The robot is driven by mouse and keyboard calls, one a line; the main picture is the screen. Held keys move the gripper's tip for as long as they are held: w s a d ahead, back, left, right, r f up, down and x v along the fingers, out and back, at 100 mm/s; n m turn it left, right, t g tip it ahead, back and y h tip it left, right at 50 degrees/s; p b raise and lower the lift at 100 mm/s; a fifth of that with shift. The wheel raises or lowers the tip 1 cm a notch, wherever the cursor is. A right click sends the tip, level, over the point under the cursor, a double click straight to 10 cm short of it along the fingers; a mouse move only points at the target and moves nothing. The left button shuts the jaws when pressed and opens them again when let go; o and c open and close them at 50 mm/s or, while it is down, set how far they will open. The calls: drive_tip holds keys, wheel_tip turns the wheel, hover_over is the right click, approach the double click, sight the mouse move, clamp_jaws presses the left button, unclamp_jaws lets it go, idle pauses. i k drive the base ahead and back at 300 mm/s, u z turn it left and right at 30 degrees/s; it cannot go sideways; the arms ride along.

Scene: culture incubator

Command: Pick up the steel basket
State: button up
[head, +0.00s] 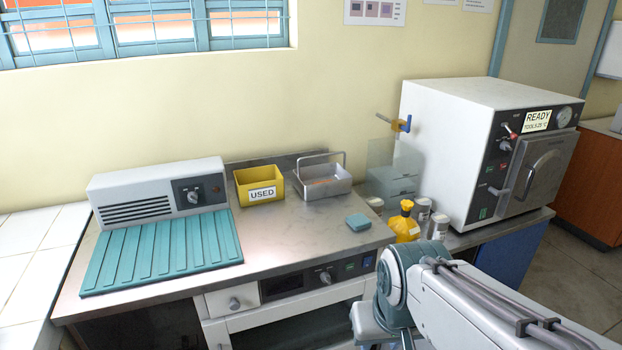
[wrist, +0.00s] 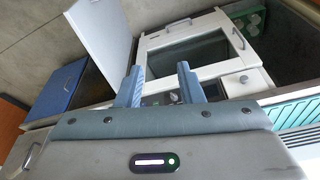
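The steel basket (head: 312,190) is a shallow metal box with a raised wire handle. In the head view my arm is at the lower right, in front of the bench and well away from the basket; the gripper's fingertips cannot be made out there.
A yellow bin marked USED (head: 259,185) stands just left of the basket. A teal block (head: 358,222) lies in front of it. A clear panel (head: 380,165), a yellow bottle (head: 404,226) and several jars are to the right, beside a white autoclave (head: 450,150). A ribbed teal mat (head: 160,252) lies left.

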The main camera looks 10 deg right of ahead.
sight(303, 178)
drive_tip(key=u, duration=0.25)
drive_tip(key=i, duration=1.15)
drive_tip(key=u, duration=0.2)
